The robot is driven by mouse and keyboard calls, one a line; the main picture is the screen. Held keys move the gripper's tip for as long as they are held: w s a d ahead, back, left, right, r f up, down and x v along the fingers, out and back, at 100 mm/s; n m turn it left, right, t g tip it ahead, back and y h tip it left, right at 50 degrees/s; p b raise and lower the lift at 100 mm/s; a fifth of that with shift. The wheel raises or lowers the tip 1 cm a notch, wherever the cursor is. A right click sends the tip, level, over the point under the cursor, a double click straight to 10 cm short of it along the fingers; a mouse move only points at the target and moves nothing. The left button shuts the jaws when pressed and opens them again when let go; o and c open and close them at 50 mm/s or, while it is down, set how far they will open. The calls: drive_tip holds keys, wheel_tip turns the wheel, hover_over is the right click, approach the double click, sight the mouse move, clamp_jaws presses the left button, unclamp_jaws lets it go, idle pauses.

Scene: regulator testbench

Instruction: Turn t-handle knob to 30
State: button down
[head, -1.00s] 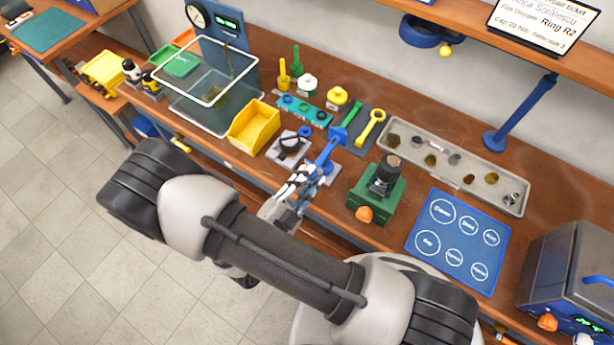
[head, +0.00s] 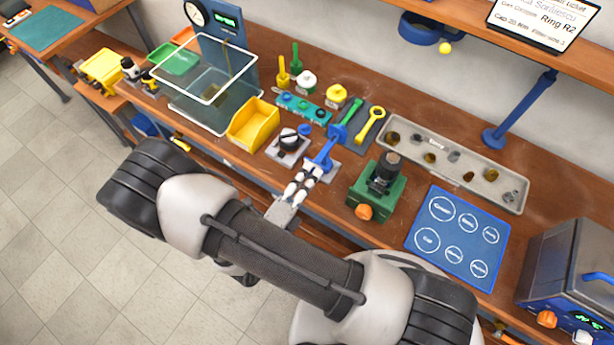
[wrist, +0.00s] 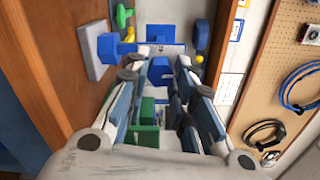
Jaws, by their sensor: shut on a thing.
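The blue t-handle knob (head: 325,153) stands on a small grey plate on the bench. It also shows in the wrist view, where its blue hub and bar (wrist: 108,46) reach out from the grey plate (wrist: 91,47). My gripper (head: 315,167) is at the near side of the handle. In the wrist view my gripper (wrist: 166,57) has its fingers around the blue bar, shut on it. The fingers hide part of the bar. I cannot read any scale or the 30 mark.
A black rotary knob (head: 289,141) on a plate sits close to the left. A green block with an orange knob (head: 377,194) stands close to the right. A yellow bin (head: 253,125) is further left.

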drive_tip(key=m, duration=0.4)
drive_tip(key=shift+f+m+b, duration=0.1)
drive_tip(key=shift+m+b, duration=0.2)
drive_tip(key=shift+b, duration=0.05)
drive_tip(key=m+b, duration=0.1)
drive_tip(key=m, duration=0.3)
drive_tip(key=shift+m, duration=0.3)
drive_tip(key=m+b, duration=0.1)
drive_tip(key=m, duration=0.3)
drive_tip(key=shift+w+a+f+m, duration=0.1)
drive_tip(key=shift+m, duration=0.2)
drive_tip(key=m+b, duration=0.2)
drive_tip(key=m, duration=0.2)
drive_tip(key=shift+m, duration=0.3)
drive_tip(key=shift+a, duration=0.1)
drive_tip(key=c, duration=1.4)
unclamp_jaws()
drive_tip(key=shift+o, duration=0.2)
